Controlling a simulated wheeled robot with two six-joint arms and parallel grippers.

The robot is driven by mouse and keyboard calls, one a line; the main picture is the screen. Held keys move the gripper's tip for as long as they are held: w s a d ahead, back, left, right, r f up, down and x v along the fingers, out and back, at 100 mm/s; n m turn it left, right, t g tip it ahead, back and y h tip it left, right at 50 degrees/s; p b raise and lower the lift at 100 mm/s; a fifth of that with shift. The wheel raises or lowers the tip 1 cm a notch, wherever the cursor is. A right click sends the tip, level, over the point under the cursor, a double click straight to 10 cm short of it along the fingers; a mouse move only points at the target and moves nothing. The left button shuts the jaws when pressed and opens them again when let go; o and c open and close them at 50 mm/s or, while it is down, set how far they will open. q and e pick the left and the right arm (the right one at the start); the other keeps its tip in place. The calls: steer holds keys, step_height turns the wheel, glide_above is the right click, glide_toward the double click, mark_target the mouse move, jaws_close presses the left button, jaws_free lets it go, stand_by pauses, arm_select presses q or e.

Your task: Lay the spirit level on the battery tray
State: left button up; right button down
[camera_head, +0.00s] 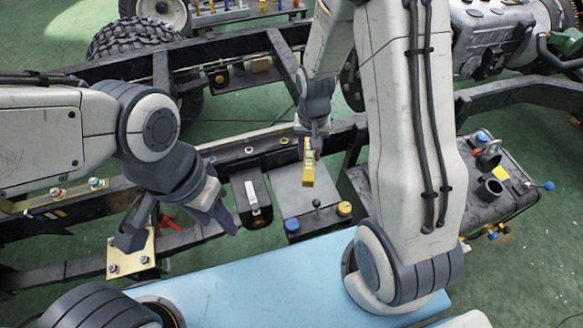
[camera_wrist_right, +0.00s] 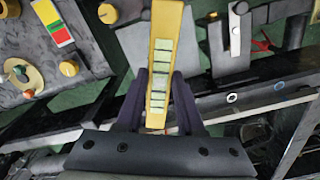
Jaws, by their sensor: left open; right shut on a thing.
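The yellow spirit level (camera_head: 308,163) is held in my right gripper (camera_head: 315,137), over a grey flat plate (camera_head: 290,185) with a blue and a yellow knob, which looks like the battery tray. In the right wrist view, the level (camera_wrist_right: 161,55) sits between the purple fingers of the gripper (camera_wrist_right: 161,100), and the plate (camera_wrist_right: 130,42) lies behind it. The level appears above the plate; I cannot tell the exact gap. My left gripper (camera_head: 178,226) is open and empty, to the left of the plate, over the chassis rail.
A small dark panel with a white lever (camera_head: 252,195) is left of the plate. A dark box with a yellow label (camera_head: 500,172) stands at the right. A bolted yellowish bracket (camera_head: 130,252) is near my left gripper. A light blue surface (camera_head: 250,285) is in front.

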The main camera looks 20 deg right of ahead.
steer(key=w+f+m+b, duration=0.1)
steer(key=f+m+b, duration=0.3)
steer(key=f, duration=0.1)
steer(key=w+f+m+b, duration=0.1)
steer(key=f+m+b, duration=0.4)
steer(key=f, duration=0.1)
steer(key=w+f+m+b, duration=0.1)
steer(key=f+m+b, duration=0.3)
steer(key=f, duration=0.2)
steer(key=shift+w+d+f, duration=0.15)
steer(key=shift+w+f, duration=0.1)
steer(key=shift+w, duration=0.1)
steer(key=shift+f+b, duration=0.5)
steer(key=shift+c, duration=2.2)
jaws_free()
